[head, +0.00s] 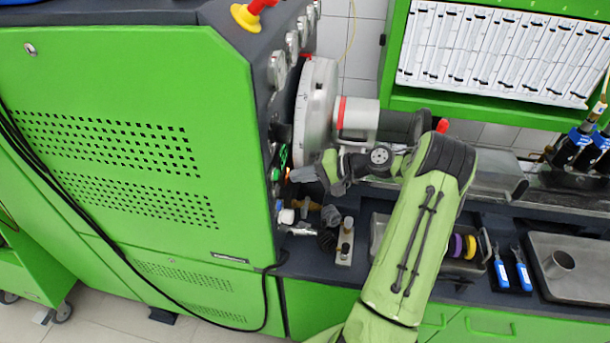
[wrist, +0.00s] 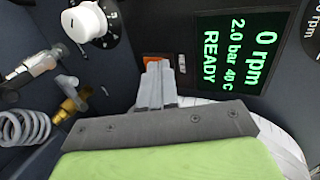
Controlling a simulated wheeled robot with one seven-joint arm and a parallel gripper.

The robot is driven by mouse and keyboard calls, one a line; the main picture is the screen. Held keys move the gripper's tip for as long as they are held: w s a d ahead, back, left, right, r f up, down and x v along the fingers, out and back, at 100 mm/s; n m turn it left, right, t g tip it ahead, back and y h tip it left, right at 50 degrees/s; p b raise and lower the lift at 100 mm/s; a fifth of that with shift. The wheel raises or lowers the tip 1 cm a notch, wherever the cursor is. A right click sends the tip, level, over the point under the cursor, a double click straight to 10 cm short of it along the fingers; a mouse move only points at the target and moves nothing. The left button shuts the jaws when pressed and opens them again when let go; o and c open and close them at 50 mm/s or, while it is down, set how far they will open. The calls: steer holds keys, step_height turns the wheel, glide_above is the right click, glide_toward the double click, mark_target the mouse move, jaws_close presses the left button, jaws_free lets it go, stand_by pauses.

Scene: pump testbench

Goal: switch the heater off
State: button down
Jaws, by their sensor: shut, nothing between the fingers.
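An orange lit switch (wrist: 154,60) is on the dark panel in the wrist view, partly covered by my fingertips. No label on it can be read, so I cannot tell for certain that it is the heater's. My gripper (wrist: 154,72) is shut and empty, its fingertips right at the switch's lower edge. I cannot tell whether they touch it. In the head view my gripper (head: 300,175) reaches left to the control panel side of the green cabinet, and a small orange glow (head: 289,174) shows by its tips.
A display (wrist: 235,50) reads 0 rpm, 2.0 bar, 40 C, READY. A white knob (wrist: 84,22) is at upper left, with a brass fitting (wrist: 74,104) and a coiled hose (wrist: 24,127) below. A large round grey housing (head: 315,110) stands close behind my gripper.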

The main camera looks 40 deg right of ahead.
steer(key=shift+r, duration=0.1)
steer(key=shift+w+a+g+h+p, duration=0.3)
steer(key=shift+g+h+p, duration=0.1)
steer(key=shift+p, duration=0.2)
steer(key=shift+r, duration=0.2)
steer(key=shift+r+p, duration=0.7)
steer(key=shift+p, duration=0.1)
